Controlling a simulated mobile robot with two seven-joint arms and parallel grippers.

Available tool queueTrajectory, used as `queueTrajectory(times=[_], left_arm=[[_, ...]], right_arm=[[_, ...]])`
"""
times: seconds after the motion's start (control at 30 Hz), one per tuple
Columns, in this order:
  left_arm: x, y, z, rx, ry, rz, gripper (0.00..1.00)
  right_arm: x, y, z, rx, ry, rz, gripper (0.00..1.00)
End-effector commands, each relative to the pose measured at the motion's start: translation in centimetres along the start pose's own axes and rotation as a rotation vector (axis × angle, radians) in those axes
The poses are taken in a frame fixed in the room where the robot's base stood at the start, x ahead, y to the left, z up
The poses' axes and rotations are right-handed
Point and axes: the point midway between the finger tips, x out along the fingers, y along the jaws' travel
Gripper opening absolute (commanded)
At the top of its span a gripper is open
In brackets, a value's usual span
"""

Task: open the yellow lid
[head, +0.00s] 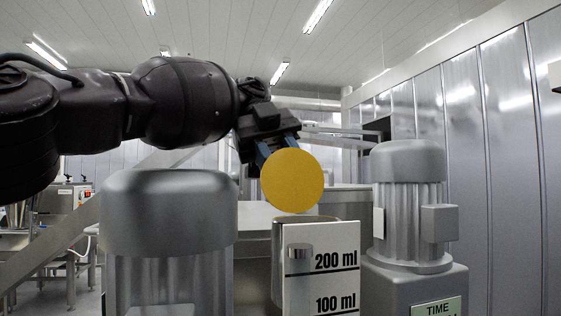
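The yellow lid (292,181) shows as a round yellow disc with its flat face toward me, standing roughly upright. Its lower edge is just above the rim of a container (321,245) marked 200 ml and 100 ml; I cannot tell whether they touch. My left gripper (277,149) comes in from the upper left and is at the lid's top edge. Its two bluish fingers look spread apart, but the lid hides their tips, so I cannot tell whether they grip it. My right gripper is not in view.
A large grey motor housing (170,215) stands left of the container. Another ribbed motor (408,200) with a side box stands to the right, above a TIME label (436,308). A grey metal surface lies behind the container. Metal wall panels (470,130) close off the right.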

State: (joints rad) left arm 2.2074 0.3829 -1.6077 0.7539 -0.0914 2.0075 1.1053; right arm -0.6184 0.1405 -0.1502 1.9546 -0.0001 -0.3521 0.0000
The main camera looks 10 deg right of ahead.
Motion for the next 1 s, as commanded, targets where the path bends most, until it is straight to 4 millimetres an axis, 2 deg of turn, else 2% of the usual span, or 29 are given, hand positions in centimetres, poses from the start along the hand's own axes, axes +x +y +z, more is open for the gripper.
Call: queueTrajectory(times=[0.37,0.4,0.57,0.87,1.0], left_arm=[[-0.11,-0.03,-0.08,0.002,0.002,-0.002,0.0],[-0.11,-0.03,-0.09,0.002,0.002,-0.002,0.3],[-0.08,-0.03,-0.05,0.002,0.002,-0.001,0.54],[-0.05,-0.02,-0.05,0.001,0.002,-0.001,0.54],[-0.17,-0.06,-0.63,0.001,0.001,-0.001,0.54]], right_arm=[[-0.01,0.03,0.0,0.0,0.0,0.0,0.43],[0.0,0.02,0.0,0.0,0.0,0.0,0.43],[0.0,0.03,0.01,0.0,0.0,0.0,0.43],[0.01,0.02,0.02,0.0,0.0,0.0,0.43],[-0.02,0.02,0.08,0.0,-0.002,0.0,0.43]])
